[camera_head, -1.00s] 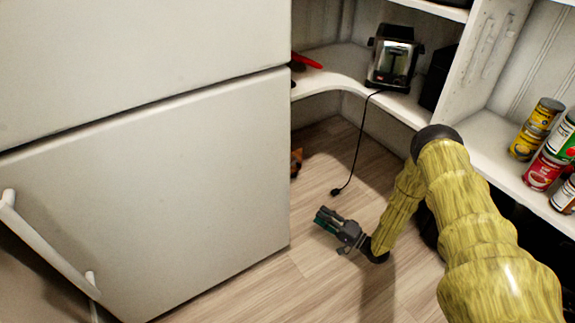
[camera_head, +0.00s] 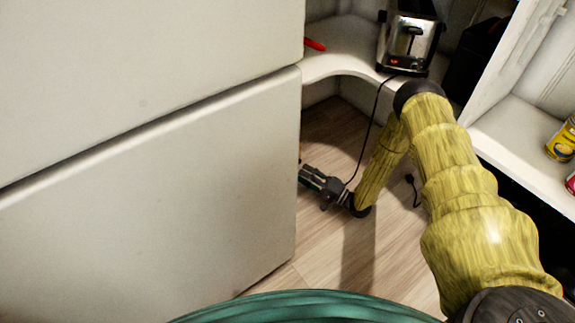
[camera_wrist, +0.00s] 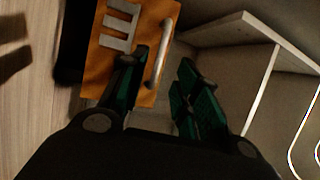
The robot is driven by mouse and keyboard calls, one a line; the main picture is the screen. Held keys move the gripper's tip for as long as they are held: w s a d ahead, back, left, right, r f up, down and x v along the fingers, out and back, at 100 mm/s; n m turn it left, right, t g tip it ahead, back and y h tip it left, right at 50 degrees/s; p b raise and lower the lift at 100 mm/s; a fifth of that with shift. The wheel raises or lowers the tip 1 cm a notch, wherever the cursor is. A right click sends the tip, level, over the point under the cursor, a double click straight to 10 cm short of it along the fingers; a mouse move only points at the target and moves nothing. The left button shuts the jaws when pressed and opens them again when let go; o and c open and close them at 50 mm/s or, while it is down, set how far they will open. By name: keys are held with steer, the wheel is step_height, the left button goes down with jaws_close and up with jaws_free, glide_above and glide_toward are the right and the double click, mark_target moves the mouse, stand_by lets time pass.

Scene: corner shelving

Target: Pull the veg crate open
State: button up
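The veg crate (camera_wrist: 112,62) shows in the wrist view as an orange front panel with pale slots and a pale metal bar handle (camera_wrist: 161,50) along its right side. My gripper (camera_wrist: 160,88) is open and empty. In the picture the left finger overlaps the panel and the handle's lower part lies between the fingers; I cannot tell whether they touch. In the head view my gripper (camera_head: 306,176) is low over the floor at the fridge's right edge. The crate is hidden behind the fridge there.
The white fridge (camera_head: 150,190) fills the left of the head view. A white corner shelf (camera_head: 350,62) carries a toaster (camera_head: 408,45), whose cord (camera_head: 372,130) hangs down near my arm. Cans (camera_head: 563,142) stand at right. Some wooden floor (camera_head: 330,235) is clear.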

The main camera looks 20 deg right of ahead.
steer(key=b+x, duration=0.2)
steer(key=x, duration=0.5)
steer(key=shift+w+a+b, duration=0.2)
steer(key=shift+b, duration=0.15)
jaws_close()
